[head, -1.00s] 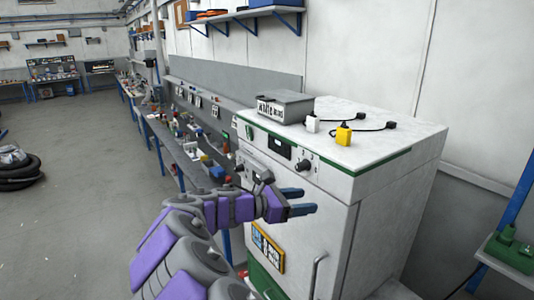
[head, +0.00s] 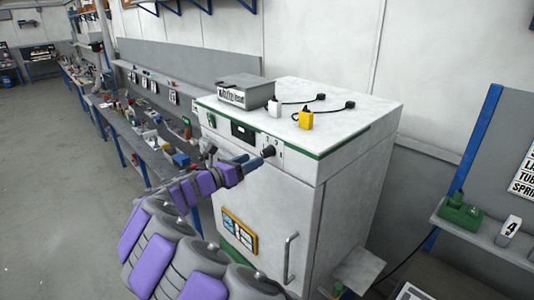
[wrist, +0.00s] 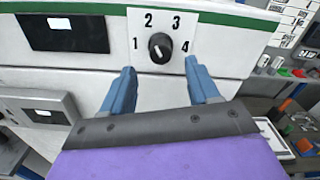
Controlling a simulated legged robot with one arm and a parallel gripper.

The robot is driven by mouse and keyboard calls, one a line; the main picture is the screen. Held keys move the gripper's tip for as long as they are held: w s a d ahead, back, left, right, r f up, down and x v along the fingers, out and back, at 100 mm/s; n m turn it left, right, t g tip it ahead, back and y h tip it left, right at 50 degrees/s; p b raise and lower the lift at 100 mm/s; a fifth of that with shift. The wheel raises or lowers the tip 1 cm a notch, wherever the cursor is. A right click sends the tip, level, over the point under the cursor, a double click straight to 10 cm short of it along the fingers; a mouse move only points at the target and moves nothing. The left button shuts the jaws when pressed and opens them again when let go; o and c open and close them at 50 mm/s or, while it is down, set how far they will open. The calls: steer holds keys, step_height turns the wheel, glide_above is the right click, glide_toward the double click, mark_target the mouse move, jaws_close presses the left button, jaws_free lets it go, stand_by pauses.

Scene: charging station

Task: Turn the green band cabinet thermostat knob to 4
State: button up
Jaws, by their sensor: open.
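The white cabinet (head: 345,215) with a green band along its top edge stands ahead. Its black thermostat knob (head: 268,151) is at the right of the front panel. In the wrist view the knob (wrist: 160,47) sits on a white plate marked 1, 2, 3 and 4 in an arc from left to right. A small light mark shows on the knob's face, but I cannot tell which number it points to. My gripper (head: 246,160) is open at the panel. In the wrist view its blue fingers (wrist: 161,72) are spread below the knob, one to each side, with nothing between them.
A dark display (wrist: 64,32) is left of the knob. On the cabinet top are a grey box (head: 246,91), a white plug (head: 275,109) and a yellow plug (head: 306,120). A door handle (head: 290,258) sticks out below. A cluttered workbench (head: 140,130) runs along the left.

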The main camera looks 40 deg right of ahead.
mark_target(263, 154)
steer(key=shift+w+d+r, duration=0.15)
steer(key=shift+r, duration=0.15)
steer(key=shift+d+r, duration=0.1)
steer(key=shift+d, duration=0.3)
steer(key=d, duration=0.4)
steer(key=d+f, duration=0.1)
steer(key=d, duration=0.1)
steer(key=shift+w, duration=0.15)
steer(key=shift+r, duration=0.15)
steer(key=shift+a, duration=0.4)
steer(key=shift+w+a, duration=0.1)
steer(key=shift+a, duration=0.25)
steer(key=shift+c, duration=0.8)
steer(key=shift+a+r, duration=0.2)
steer(key=shift+a, duration=0.2)
steer(key=c, duration=0.3)
steer(key=shift+s+d+f, duration=0.1)
steer(key=shift+s+d, duration=0.05)
steer(key=shift+s, duration=0.05)
steer(key=c, duration=0.6)
